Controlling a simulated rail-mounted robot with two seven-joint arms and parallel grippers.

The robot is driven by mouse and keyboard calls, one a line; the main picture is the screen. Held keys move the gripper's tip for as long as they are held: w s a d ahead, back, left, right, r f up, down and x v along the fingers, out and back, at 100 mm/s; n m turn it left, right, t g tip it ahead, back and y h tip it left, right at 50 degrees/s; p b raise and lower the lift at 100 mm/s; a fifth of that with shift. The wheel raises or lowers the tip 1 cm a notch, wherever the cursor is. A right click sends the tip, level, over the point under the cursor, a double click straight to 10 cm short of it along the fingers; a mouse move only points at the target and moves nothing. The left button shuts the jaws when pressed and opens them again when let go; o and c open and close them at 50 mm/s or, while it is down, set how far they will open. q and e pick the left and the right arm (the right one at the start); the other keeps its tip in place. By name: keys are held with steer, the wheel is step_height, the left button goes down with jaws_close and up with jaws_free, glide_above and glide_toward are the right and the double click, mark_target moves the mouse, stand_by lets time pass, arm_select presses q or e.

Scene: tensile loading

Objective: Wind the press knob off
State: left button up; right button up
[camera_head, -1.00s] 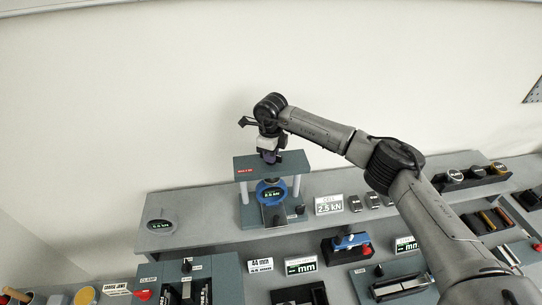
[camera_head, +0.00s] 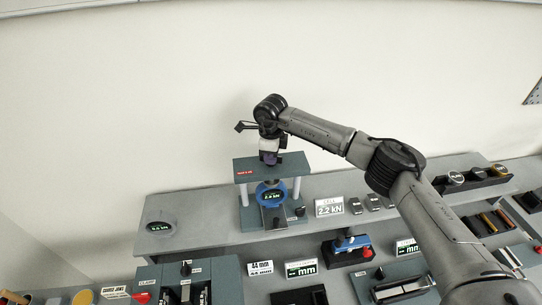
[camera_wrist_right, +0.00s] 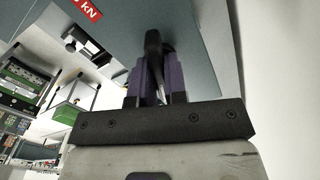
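The press (camera_head: 258,168) stands on the back shelf, a grey frame with two pale columns. A blue ring with a small green-lit display (camera_head: 284,188) sits inside it. My right gripper (camera_head: 269,157) points down over the press top, where its fingers hide most of the knob in the head view. In the right wrist view, the dark press knob (camera_wrist_right: 153,45) stands between the two purple fingers of my right gripper (camera_wrist_right: 155,85), which are closed about it. The cell readout (camera_head: 329,207) beside the press shows 2.2 kN. My left gripper is out of view.
Several small blocks lie right of the readout. A blue-topped device (camera_head: 350,243) and labelled trays fill the lower bench. The wall behind the press is bare.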

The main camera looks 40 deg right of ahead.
steer(key=o, duration=0.4)
steer(key=shift+o, duration=0.2)
step_height(320, 180, up, 14)
steer(key=b, duration=0.2)
stand_by(0.8)
